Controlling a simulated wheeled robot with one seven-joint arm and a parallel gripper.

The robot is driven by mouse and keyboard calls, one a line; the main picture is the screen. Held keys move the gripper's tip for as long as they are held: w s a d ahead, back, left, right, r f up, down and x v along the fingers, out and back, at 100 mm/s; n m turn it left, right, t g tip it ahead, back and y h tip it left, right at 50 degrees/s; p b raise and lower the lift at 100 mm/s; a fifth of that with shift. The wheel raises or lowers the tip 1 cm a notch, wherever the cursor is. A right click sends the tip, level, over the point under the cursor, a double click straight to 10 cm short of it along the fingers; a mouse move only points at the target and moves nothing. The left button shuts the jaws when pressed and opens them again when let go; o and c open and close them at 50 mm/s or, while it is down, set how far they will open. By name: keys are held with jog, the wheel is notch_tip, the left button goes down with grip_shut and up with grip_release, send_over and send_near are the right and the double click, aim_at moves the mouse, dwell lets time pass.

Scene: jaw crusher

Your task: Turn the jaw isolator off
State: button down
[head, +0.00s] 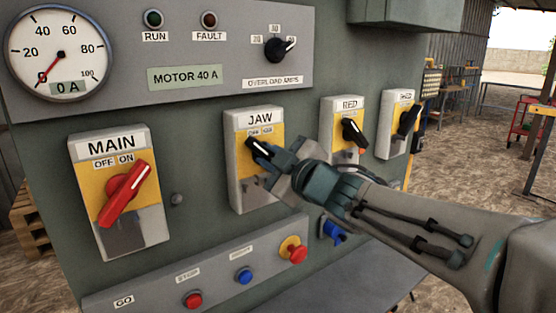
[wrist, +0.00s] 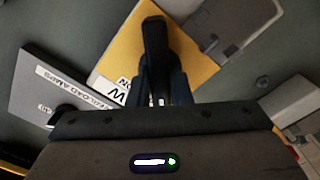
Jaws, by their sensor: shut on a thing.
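The jaw isolator (head: 240,180) is a grey box with a yellow plate, labelled JAW, with OFF and ON marks. In the wrist view the black handle (wrist: 155,45) stands over the yellow plate (wrist: 190,68), between the fingers of my gripper (wrist: 160,85). My gripper is shut on this handle. I cannot tell exactly which mark the handle points to.
The MAIN isolator (head: 120,190) with a red handle is on the left. The FEED-side isolators (head: 342,125) with black handles are on the right. Below are push buttons (head: 193,299) and a red-and-yellow emergency stop (head: 294,249). A gauge (head: 58,50) reads near 0.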

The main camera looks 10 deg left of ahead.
dwell(0.3)
jog(key=c, duration=1.3)
grip_release()
jog(key=p+v, duration=0.1)
jog(key=v, duration=1.2)
jog(key=shift+s+d, duration=0.25)
jog(key=shift+s, duration=0.05)
